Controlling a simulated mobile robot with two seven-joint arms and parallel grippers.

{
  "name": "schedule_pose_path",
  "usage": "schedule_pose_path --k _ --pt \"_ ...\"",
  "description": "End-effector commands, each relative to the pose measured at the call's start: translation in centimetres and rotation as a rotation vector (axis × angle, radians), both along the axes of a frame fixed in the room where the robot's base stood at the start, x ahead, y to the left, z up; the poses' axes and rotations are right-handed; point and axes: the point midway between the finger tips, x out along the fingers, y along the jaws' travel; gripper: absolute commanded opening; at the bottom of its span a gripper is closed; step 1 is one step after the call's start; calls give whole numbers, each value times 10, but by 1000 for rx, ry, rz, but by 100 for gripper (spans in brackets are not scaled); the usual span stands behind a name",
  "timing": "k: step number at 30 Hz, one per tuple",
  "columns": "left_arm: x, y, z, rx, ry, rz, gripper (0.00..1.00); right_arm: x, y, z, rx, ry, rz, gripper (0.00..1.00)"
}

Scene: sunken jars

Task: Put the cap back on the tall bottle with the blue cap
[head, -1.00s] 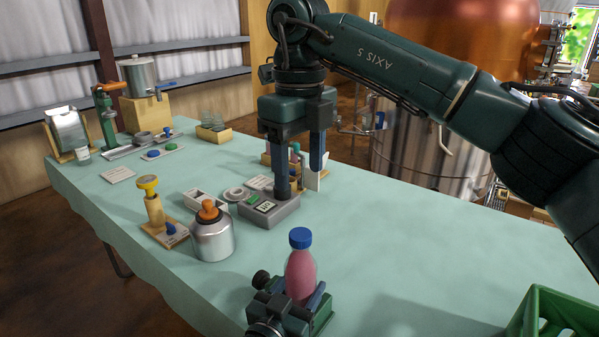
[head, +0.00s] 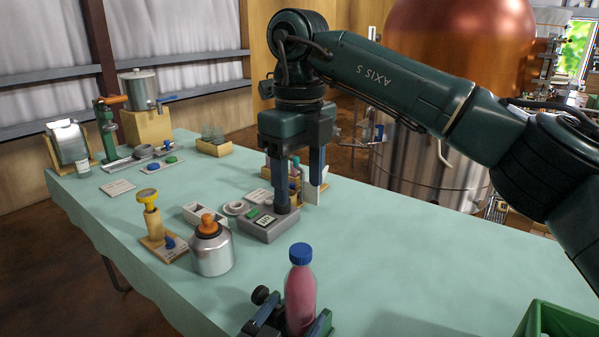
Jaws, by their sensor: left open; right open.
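The tall bottle (head: 300,299) holds pink contents and stands upright at the lower middle of the head view. A blue cap (head: 300,253) sits on its top; I cannot tell how tightly. My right gripper (head: 299,196) is open and points down farther back, beyond the bottle. One finger overlaps a grey box (head: 268,229) in the view; contact is unclear.
A silver jar with an orange stopper (head: 211,254) stands left of the bottle. A green crate (head: 560,322) is at the lower right. The right middle of the table (head: 430,255) is clear.

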Motion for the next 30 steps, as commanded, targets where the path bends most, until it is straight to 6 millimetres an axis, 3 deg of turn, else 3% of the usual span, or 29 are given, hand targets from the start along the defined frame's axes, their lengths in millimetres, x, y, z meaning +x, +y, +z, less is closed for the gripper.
schedule_pose_path --k 6,12,18,30 --pt "-47 23 -1 3 5 -1 79 0 0 4 0 0 0 59" --pt "-75 38 -1 0 3 0 79 0 0 4 0 0 0 59" --pt "-85 43 0 0 2 -1 79 0 0 5 0 0 0 59" --pt "-85 43 0 0 2 -1 79 0 0 5 0 0 0 59"
